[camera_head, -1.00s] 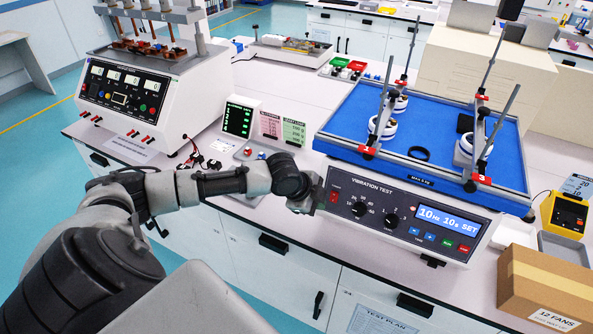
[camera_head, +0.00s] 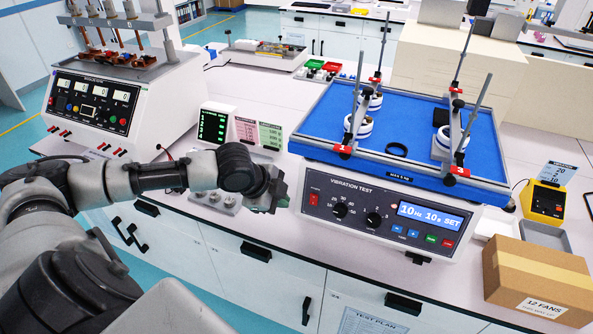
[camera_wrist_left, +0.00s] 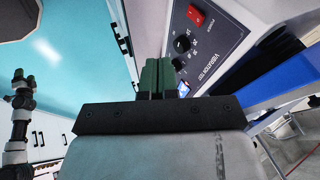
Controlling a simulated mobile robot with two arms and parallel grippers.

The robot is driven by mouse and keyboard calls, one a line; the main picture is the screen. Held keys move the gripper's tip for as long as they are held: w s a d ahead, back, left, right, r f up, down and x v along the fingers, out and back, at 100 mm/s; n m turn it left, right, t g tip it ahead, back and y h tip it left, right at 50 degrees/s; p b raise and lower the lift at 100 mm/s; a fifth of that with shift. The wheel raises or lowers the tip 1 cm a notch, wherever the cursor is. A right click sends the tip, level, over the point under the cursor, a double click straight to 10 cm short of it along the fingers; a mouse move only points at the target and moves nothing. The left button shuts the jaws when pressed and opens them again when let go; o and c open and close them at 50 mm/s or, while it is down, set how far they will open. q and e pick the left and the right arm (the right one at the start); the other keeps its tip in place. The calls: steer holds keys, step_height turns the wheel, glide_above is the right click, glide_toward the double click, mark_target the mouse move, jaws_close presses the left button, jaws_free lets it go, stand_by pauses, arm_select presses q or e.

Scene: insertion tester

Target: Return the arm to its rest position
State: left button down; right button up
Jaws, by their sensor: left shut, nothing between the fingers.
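My left arm reaches in from the left in the head view, and its gripper (camera_head: 279,189) is beside the left end of the vibration test machine (camera_head: 375,212), above the bench's front part. In the left wrist view the two green fingers (camera_wrist_left: 156,76) are together with nothing between them. The machine's panel with its red power switch (camera_wrist_left: 195,15) shows beyond the fingers at the upper right. I cannot tell from these views exactly how far the fingertips are from the panel.
The blue shaker tray (camera_head: 320,125) carries clamped white-ringed parts and a loose black ring. A cardboard box (camera_head: 540,275) stands at the right bench edge. A tester with four dials' displays stands left (camera_head: 130,95). Drawer handles protrude below the bench.

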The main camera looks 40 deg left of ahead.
steer(key=shift+w, duration=0.1)
arm_select(q)
steer(key=s+d+f+n+h, duration=0.1)
steer(key=s+d+f+n, duration=0.1)
steer(key=s+d+f, duration=0.4)
steer(key=s+d+f+n, duration=0.2)
steer(key=s+d, duration=0.1)
steer(key=d, duration=0.6)
steer(key=s+a+f+n+g+y, duration=0.1)
steer(key=s+a+n+g+y, duration=0.15)
steer(key=s+n, duration=0.8)
step_height(320, 180, down, 29)
steer(key=s+m+g+b, duration=0.1)
steer(key=s+m, duration=0.1)
steer(key=s, duration=0.1)
steer(key=s+a+f+g+y+b, duration=0.1)
steer(key=s+a+f, duration=0.1)
steer(key=s+f, duration=1.3)
steer(key=shift+f, duration=0.25)
arm_select(e)
steer(key=shift+w+f, duration=0.15)
steer(key=shift+f, duration=0.8)
